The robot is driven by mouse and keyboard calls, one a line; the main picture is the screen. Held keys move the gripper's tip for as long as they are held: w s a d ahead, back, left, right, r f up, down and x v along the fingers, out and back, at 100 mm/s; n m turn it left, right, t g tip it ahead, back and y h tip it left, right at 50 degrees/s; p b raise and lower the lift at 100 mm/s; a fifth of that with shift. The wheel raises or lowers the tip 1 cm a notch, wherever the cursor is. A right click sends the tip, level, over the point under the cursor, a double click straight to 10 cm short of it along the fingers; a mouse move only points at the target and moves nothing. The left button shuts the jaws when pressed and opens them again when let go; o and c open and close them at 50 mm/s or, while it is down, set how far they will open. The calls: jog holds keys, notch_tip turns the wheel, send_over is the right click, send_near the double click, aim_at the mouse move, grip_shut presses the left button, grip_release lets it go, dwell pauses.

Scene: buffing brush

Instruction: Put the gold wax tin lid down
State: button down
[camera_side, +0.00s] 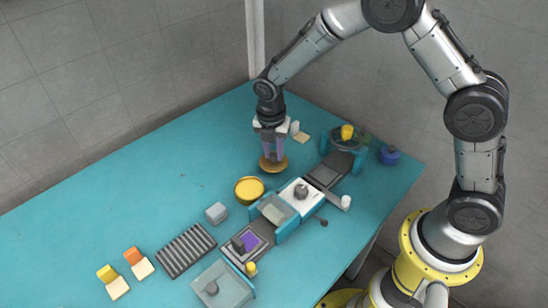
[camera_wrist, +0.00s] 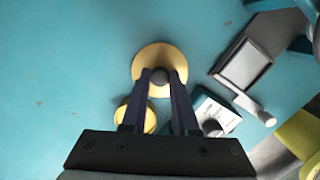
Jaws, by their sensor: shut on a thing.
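The gold wax tin lid (camera_side: 274,164) is a round gold disc with a dark knob. It is at my gripper's fingertips, just above or on the teal table; the exact gap cannot be told. In the wrist view the lid (camera_wrist: 152,62) lies flat, with its knob between my fingers. My gripper (camera_side: 272,151) points down and is shut on the knob. It also shows in the wrist view (camera_wrist: 159,78). The open round yellow tin (camera_side: 249,190) stands on the table, left of and nearer than the lid. In the wrist view the tin (camera_wrist: 124,112) is partly hidden by my fingers.
A white block with a dark knob (camera_side: 300,191) and a teal-sided box (camera_side: 274,210) stand near the tin. A dark ribbed rack (camera_side: 186,250), a grey cube (camera_side: 216,212) and a clear bin (camera_side: 222,287) are in front. The table's left and back are clear.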

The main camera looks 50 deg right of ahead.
jog(key=shift+s+f, duration=0.1)
jog(key=shift+f, duration=1.1)
jog(key=shift+f, duration=0.1)
jog(key=c, duration=0.7)
grip_release()
